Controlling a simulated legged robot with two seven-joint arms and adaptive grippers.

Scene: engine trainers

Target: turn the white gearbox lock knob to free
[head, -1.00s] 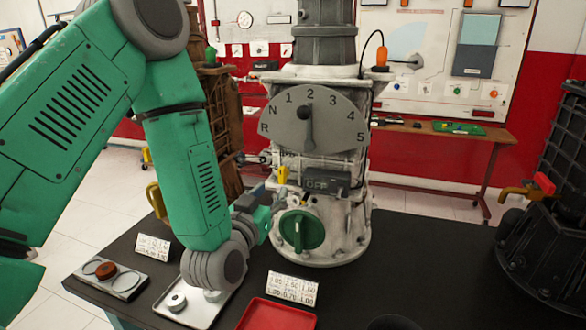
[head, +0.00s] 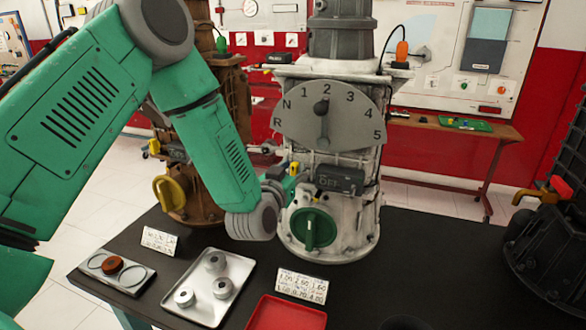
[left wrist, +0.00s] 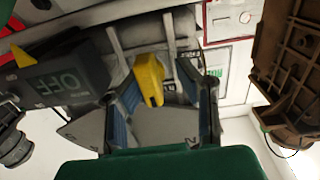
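The white gearbox (head: 335,225) stands upright on the dark table, with a gear dial (head: 300,118) on its front. A small yellow knob (head: 294,168) sits on its left side below the dial, beside a dark box marked OFF (head: 340,180). My left gripper (head: 284,180) is at this knob, partly hidden by its own wrist. In the left wrist view the open fingers (left wrist: 158,72) stand on either side of the yellow knob (left wrist: 149,78), with gaps visible. I cannot read any lock or free marking. My right gripper is not in view.
A large green knob (head: 313,229) is low on the gearbox, close to my left wrist. A brown gearbox (head: 205,125) stands at left. A metal tray (head: 238,268) with round parts, a red tray (head: 285,315) and label cards lie in front. A dark unit (head: 550,230) stands at right.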

